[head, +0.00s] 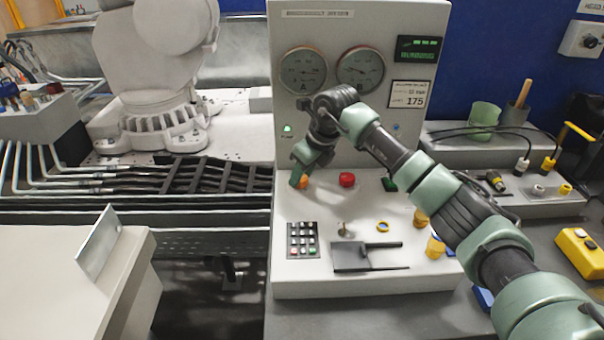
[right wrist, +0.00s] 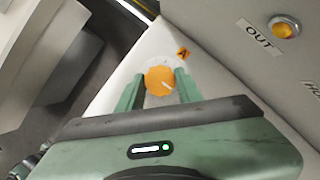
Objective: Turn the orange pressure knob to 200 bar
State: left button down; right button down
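In the head view only a bit of the orange knob (head: 303,182) shows at the panel's left edge, under my gripper. My right gripper (right wrist: 158,86) has one finger on each side of the knob, with a small gap visible on both sides. In the head view my right gripper (head: 299,173) points down at the knob. The pressure gauge A (head: 303,70) is on the upright panel; its reading is too small to tell. My left gripper is out of view.
A second gauge (head: 360,69) and a card reading 175 (head: 411,95) are on the panel. A red button (head: 347,180) sits right of the knob. A keypad (head: 302,240) and yellow knobs (head: 435,246) are nearer. A grey-white robot arm (head: 160,60) stands behind left.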

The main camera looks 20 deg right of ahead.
jog(key=m+h, duration=0.1)
jog(key=m, duration=0.3)
jog(key=shift+a+m+t+h+b, duration=0.15)
jog(key=shift+m+t+h+b, duration=0.15)
jog(key=shift+m+h+b, duration=0.1)
jog(key=c, duration=0.9)
grip_release()
jog(key=shift+c, duration=0.2)
jog(key=b+v, duration=0.1)
jog(key=v, duration=0.7)
